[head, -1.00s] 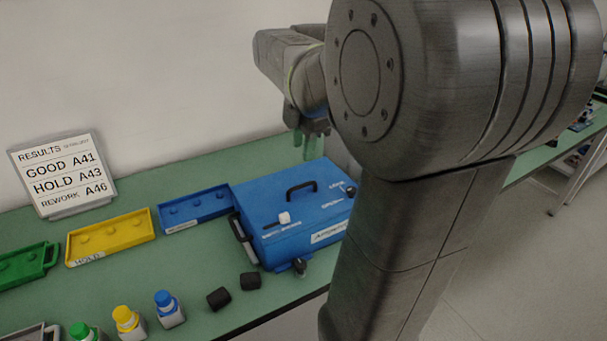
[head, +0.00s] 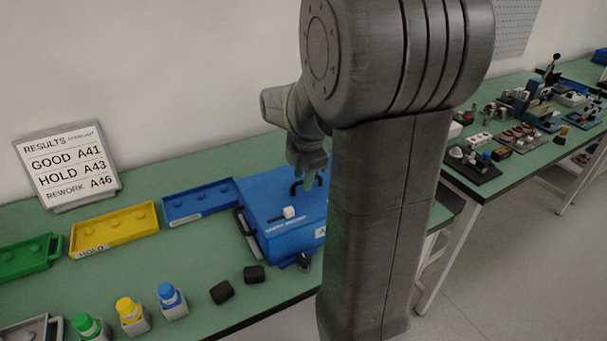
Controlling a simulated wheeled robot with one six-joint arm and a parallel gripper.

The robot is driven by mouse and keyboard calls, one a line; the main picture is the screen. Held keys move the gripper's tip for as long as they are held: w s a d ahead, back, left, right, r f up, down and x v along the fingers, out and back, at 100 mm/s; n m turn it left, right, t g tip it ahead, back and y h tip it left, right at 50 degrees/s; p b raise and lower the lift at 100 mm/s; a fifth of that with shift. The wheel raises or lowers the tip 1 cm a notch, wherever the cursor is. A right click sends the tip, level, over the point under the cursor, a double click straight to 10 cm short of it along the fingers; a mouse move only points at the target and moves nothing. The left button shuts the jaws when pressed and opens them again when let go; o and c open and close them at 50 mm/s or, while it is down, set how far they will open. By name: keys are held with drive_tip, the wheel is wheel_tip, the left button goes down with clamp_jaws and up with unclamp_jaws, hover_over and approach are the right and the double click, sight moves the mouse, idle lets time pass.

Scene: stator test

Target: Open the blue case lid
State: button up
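The blue case (head: 270,205) stands on the green bench with its lid shut. It has a dark handle on top, a white knob on the lid (head: 289,212), a dark handle on its left side and a dark latch (head: 304,261) at the front. My gripper (head: 305,187) is over the top of the case, at or close to the dark top handle (head: 296,188). The fingers are small and partly merge with the handle, so I cannot tell whether they touch it or how wide they are. My arm hides the right part of the case.
Blue (head: 198,203), yellow (head: 115,229) and green (head: 25,257) trays lie left of the case. A results sign (head: 66,168) leans at the back. Another bench (head: 530,150) with equipment is at the right.

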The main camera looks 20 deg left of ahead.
clamp_jaws()
drive_tip(key=shift+r, duration=0.1)
